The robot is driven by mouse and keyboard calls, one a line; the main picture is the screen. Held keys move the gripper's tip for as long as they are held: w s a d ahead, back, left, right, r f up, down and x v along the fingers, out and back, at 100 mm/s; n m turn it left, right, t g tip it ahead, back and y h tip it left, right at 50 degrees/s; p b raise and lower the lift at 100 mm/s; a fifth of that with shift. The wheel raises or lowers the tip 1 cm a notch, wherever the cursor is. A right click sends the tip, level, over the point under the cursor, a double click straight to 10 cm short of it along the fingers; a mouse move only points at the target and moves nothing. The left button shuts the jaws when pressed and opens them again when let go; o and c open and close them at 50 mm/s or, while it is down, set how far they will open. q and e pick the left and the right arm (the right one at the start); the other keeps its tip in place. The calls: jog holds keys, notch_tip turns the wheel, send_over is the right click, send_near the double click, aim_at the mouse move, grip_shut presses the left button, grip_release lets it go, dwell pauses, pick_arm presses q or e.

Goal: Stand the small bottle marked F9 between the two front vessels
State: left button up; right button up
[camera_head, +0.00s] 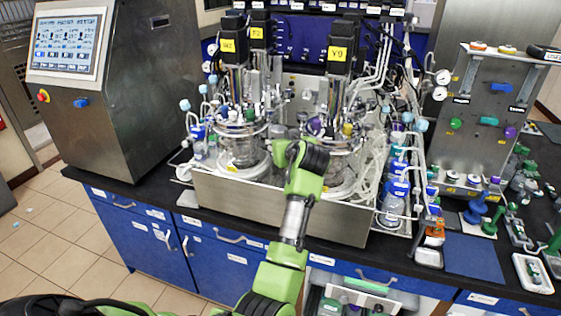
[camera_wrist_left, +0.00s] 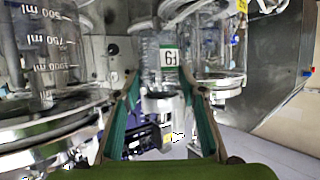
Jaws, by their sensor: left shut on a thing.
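The small clear bottle (camera_wrist_left: 153,52) carries a white-and-green label. The label appears turned over and reads like 61 in the left wrist view. My left gripper (camera_wrist_left: 158,82) is shut on the bottle, with one teal-padded finger on each side. In that view the bottle is between the left-hand glass vessel (camera_wrist_left: 45,55) and the right-hand glass vessel (camera_wrist_left: 208,50). In the head view the left front vessel (camera_head: 240,152) and right front vessel (camera_head: 343,182) stand in the steel tray. My green left wrist hides the bottle and fingers there. My right gripper is out of view.
The steel tray (camera_head: 270,205) has a raised front wall. Tubing crowds its right side, near several blue-capped bottles (camera_head: 395,190). A steel control cabinet (camera_head: 130,85) stands left. A steel panel (camera_head: 490,120) stands right. Black motor heads (camera_head: 340,62) rise above the vessels.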

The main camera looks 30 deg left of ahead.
pick_arm(q)
notch_tip(320, 180, down, 4)
jog(key=shift+r+p, duration=0.1)
jog(key=shift+p, duration=0.35)
notch_tip(320, 180, down, 3)
jog(key=shift+f+p, duration=0.1)
jog(key=shift+p, duration=0.45)
jog(key=shift+f, duration=0.55)
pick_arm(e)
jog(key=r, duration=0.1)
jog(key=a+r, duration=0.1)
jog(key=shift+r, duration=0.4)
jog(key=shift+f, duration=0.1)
pick_arm(q)
jog(key=o, duration=1.2)
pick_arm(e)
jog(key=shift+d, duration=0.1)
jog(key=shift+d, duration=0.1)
